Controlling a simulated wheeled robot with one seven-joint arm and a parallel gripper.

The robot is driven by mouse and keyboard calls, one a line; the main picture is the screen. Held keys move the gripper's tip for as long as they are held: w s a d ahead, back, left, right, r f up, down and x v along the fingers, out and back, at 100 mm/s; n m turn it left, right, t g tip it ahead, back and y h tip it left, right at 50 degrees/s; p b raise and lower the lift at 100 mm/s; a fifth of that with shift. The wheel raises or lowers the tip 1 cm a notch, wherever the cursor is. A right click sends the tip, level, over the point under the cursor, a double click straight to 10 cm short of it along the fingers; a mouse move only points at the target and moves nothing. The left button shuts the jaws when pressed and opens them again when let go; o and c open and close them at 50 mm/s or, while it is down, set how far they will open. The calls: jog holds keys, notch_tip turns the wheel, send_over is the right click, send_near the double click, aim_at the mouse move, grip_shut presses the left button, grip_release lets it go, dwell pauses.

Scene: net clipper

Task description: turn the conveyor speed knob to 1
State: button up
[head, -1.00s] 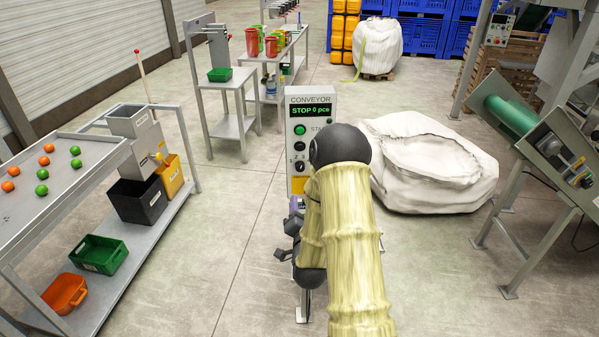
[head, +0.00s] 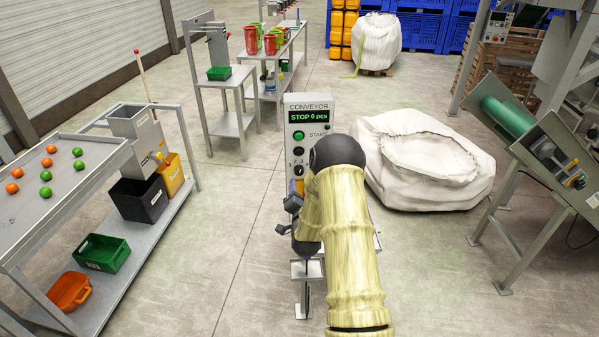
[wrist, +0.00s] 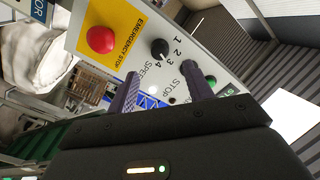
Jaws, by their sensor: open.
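The conveyor control panel (head: 308,103) stands in the middle of the head view, its display reading STOP 0 pcs. Its black speed knob (head: 299,169) is low on the panel, partly hidden by my arm. In the wrist view the knob (wrist: 160,49) is seen close, beside the numbers 1 to 4 and the word SPEED. Its pale mark is too small to read surely. My gripper (wrist: 160,72) is open and empty, its two fingers pointing at the panel on either side of the knob in the picture, apparently short of it. In the head view my gripper (head: 288,216) is below the knob.
In the wrist view a red emergency stop button (wrist: 100,39) and a green start button (wrist: 211,79) flank the knob. A white bulk bag (head: 430,165) lies to the right of the panel. A sorting table (head: 50,200) stands left, with clear floor between.

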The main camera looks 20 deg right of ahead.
aim_at(299, 173)
jog(key=p+x, duration=0.3)
jog(key=x, duration=0.4)
jog(key=shift+w+d, duration=0.1)
jog(key=shift+w, duration=0.25)
jog(key=c, duration=1)
